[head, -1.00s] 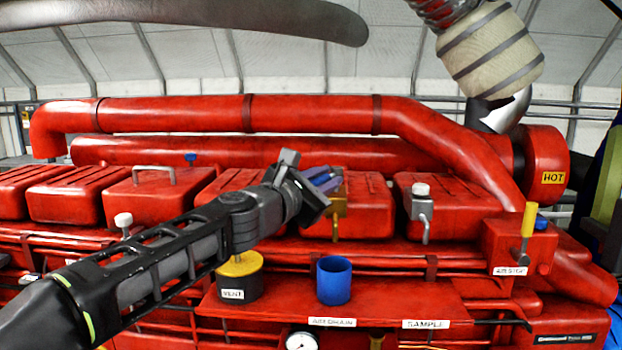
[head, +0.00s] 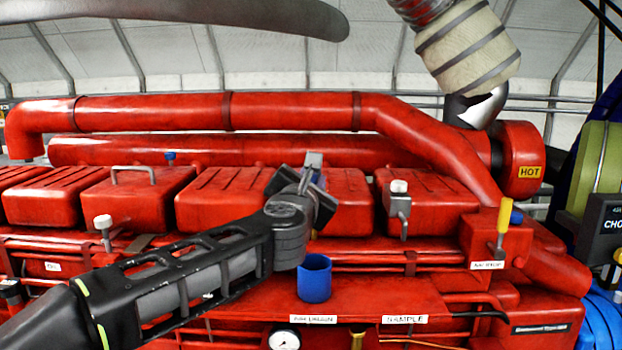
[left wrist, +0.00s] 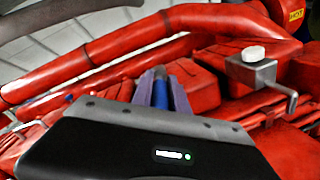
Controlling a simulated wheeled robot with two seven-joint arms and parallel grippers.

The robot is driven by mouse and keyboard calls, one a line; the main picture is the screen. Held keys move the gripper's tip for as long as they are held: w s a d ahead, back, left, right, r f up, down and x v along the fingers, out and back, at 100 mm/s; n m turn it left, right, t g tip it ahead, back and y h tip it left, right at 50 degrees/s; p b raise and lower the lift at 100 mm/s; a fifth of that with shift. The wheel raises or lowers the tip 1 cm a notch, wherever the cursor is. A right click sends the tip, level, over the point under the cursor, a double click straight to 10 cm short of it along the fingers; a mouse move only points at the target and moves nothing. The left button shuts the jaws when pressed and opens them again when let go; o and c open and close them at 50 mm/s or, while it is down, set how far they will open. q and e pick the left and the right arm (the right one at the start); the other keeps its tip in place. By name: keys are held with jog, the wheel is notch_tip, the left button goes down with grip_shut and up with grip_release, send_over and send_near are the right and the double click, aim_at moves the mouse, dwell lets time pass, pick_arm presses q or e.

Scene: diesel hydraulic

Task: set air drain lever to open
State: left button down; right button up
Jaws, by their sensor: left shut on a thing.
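My left gripper (head: 312,185) reaches over the red engine, its body facing the head camera and hiding its fingertips. In the left wrist view, the purple fingers of my left gripper (left wrist: 161,90) are closed on a narrow blue handle (left wrist: 160,94). This handle appears to belong to the brass-coloured fitting, now almost wholly behind the gripper in the head view. I cannot tell the lever's angle. The AIR DRAIN label (head: 313,319) is on the front edge of the red shelf (head: 385,292). My right gripper is not in view.
A blue cup (head: 314,280) stands on the shelf close to my left forearm. A white-topped crank fitting (head: 399,205) is to the right of the gripper, also in the left wrist view (left wrist: 253,68). A yellow-handled lever (head: 503,218) stands farther right. Red pipes (head: 290,112) run behind.

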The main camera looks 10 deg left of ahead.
pick_arm(q)
jog(key=c, duration=1.3)
grip_release()
jog(key=shift+s, duration=0.1)
jog(key=s+b, duration=0.2)
jog(key=s, duration=0.4)
jog(key=shift+s, duration=0.8)
